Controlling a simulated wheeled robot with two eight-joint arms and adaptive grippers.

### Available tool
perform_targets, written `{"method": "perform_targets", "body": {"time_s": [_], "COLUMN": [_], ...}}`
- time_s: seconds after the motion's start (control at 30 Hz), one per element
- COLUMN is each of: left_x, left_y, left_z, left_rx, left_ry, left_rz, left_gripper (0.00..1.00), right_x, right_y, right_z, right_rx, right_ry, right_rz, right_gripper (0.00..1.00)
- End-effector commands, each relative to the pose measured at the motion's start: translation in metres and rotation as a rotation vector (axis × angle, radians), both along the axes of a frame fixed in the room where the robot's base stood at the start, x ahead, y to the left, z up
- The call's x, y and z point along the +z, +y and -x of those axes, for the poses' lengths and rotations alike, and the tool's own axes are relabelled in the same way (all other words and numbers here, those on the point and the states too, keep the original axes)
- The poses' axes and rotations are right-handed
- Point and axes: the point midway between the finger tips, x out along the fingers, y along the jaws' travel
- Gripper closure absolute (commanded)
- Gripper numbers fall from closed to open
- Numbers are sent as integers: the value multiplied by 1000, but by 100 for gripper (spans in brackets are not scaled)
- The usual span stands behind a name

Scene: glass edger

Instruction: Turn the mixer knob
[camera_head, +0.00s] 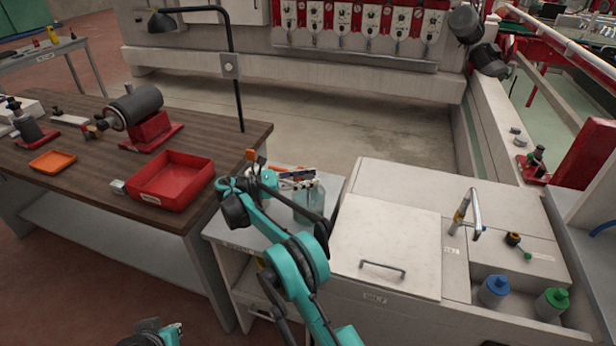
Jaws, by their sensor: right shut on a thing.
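No knob is marked as the mixer's. A small dark knob-like fitting (513,239) with a green end sits on the white counter at the right. A chrome and brass tap (463,216) stands left of it. My right gripper (258,172) is far to the left of both, above the small grey cabinet. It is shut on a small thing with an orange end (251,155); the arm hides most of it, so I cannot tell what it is. My left arm shows only at the bottom edge, with its fingertips out of view.
A red tray (173,180) and a lamp (233,66) are on the wooden bench. Blue-topped (495,290) and green-topped (552,303) containers stand at the right. The white lid (388,245) is clear.

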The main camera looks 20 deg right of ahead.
Motion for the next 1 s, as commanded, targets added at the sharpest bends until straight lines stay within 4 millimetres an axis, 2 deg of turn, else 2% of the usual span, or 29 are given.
{"method": "perform_targets", "body": {"time_s": [0.3, 0.77, 0.8, 0.87, 0.9, 1.0], "left_x": [4, 4, 4, 4, 4, 4], "left_y": [0, 0, 0, 0, 0, 0], "left_z": [0, 0, 0, 0, 0, 0], "left_rx": [0, 0, 0, 0, 0, 0], "left_ry": [0, 0, 0, 0, 0, 0], "left_rz": [0, 0, 0, 0, 0, 0], "left_gripper": [100, 100, 100, 100, 100, 100], "right_x": [0, 0, 0, 0, 0, 0], "right_y": [-1, -2, -2, -2, -2, -1], "right_z": [0, 0, 0, 0, 0, 0], "right_rx": [-97, -111, -111, -111, -111, -110], "right_ry": [0, 0, 0, 0, 0, 0], "right_rz": [1, 1, 1, 1, 1, 0], "right_gripper": [95, 95, 64, 48, 44, 44]}}
